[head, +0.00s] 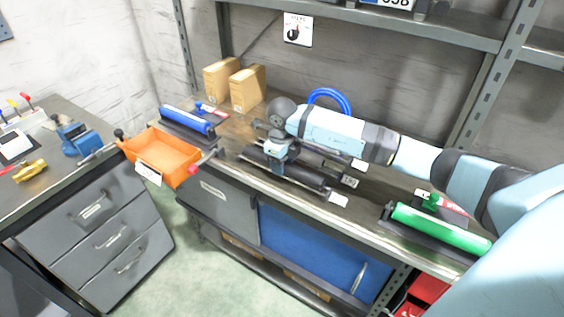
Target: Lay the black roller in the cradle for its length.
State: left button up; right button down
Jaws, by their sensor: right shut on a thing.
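My right gripper (276,158) reaches down over the middle of the bench and is shut on the black roller (298,173). The roller is a dark cylinder lying roughly along the bench. My gripper and wrist hide part of it. Dark cradles with white tags (338,199) lie under and behind the roller; another tag (350,181) shows just behind. I cannot tell whether the roller touches a cradle or hangs just above one. My left gripper is not in view.
A blue roller (187,119) lies in a holder at the left, and a green roller (440,228) in one at the right. An orange bin (163,153) sits at the bench's left front. Cardboard boxes (247,88) and a blue hose (331,95) are behind.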

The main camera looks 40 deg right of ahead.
jog(key=c, duration=0.6)
grip_release()
jog(key=shift+r, duration=0.1)
notch_tip(320, 180, up, 14)
jog(key=shift+f, duration=0.15)
